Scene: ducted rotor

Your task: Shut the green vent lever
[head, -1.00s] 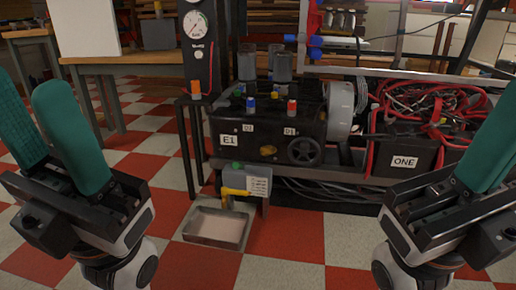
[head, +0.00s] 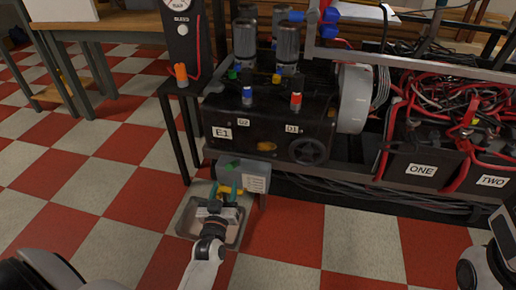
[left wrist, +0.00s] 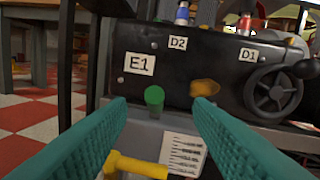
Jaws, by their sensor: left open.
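A small green piece (head: 233,74) also shows on top of the machine in the head view; I cannot tell which is the vent lever. My left gripper (head: 227,190) is open and empty, reaching toward the grey box under the machine. A yellow lever (left wrist: 135,165) lies below the green knob, partly behind the left finger; it also shows in the head view (head: 234,191). My right gripper's fingers are not in view.
A shallow tray (head: 183,219) is on the floor under my left gripper. A handwheel (head: 308,151) is to the right on the machine (head: 265,132). Blue (head: 247,94) and red (head: 296,100) knobs stand on top. Cables hang at right.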

